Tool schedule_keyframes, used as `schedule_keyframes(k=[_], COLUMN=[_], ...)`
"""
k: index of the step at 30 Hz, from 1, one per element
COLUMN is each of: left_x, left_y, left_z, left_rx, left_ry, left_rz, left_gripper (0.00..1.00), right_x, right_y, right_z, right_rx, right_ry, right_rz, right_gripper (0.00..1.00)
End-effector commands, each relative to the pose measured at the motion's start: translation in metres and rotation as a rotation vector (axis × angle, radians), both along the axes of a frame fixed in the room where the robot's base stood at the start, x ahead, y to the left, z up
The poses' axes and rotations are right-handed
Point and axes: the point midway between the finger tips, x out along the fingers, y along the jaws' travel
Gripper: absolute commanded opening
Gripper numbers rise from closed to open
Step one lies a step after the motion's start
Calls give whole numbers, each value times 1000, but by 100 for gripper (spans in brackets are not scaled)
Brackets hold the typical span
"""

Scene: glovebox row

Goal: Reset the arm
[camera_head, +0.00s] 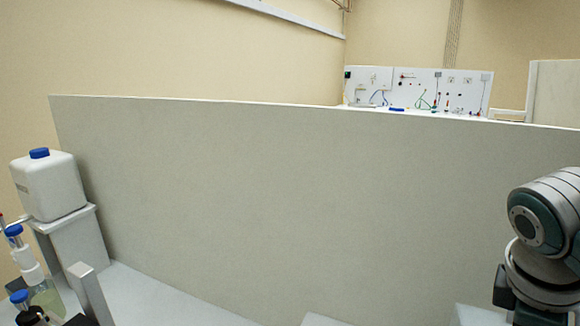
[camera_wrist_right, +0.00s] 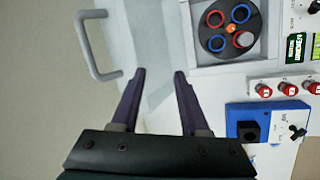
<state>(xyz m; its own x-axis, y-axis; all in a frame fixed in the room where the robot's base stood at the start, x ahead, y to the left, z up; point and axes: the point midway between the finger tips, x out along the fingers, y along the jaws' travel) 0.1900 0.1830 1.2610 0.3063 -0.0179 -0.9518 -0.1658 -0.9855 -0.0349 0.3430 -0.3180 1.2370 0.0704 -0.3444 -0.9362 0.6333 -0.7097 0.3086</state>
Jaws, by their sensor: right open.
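My right gripper (camera_wrist_right: 159,74) shows in the right wrist view with its two dark fingers apart and nothing between them. Beyond the fingertips are a pale translucent panel and a grey bar handle (camera_wrist_right: 88,48). Part of my right arm (camera_head: 540,235) is at the right edge of the head view, bent, with its gripper out of that picture. My left gripper is in neither view.
A grey partition (camera_head: 300,190) spans the head view. A white jug (camera_head: 50,187) and bottles with blue caps (camera_head: 20,250) stand at the left. The wrist view shows a round dark holder (camera_wrist_right: 229,55) with coloured rings, red knobs (camera_wrist_right: 288,90) and a blue block (camera_wrist_right: 265,122) at the right.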

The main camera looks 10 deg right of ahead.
Motion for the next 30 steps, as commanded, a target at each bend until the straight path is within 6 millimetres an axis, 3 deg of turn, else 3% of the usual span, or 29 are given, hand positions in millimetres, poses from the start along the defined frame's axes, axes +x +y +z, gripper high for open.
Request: schedule_keyframes(k=[2, 6, 17, 19, 30], left_x=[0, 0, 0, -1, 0], left_y=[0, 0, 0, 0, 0], left_z=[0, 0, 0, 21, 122], left_rx=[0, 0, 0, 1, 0], left_ry=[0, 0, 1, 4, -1], left_rz=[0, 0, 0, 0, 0], left_gripper=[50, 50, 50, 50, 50], right_x=[-30, -72, -152, -154, -153], right_y=[26, 66, 133, 136, 135], right_z=[-13, -15, 22, 48, 146], right_rx=[54, 171, 449, 466, 461], right_ry=[-73, -184, -311, -321, -319], right_rz=[-58, -175, -447, -469, -464], right_gripper=[45, 45, 45, 45, 45])
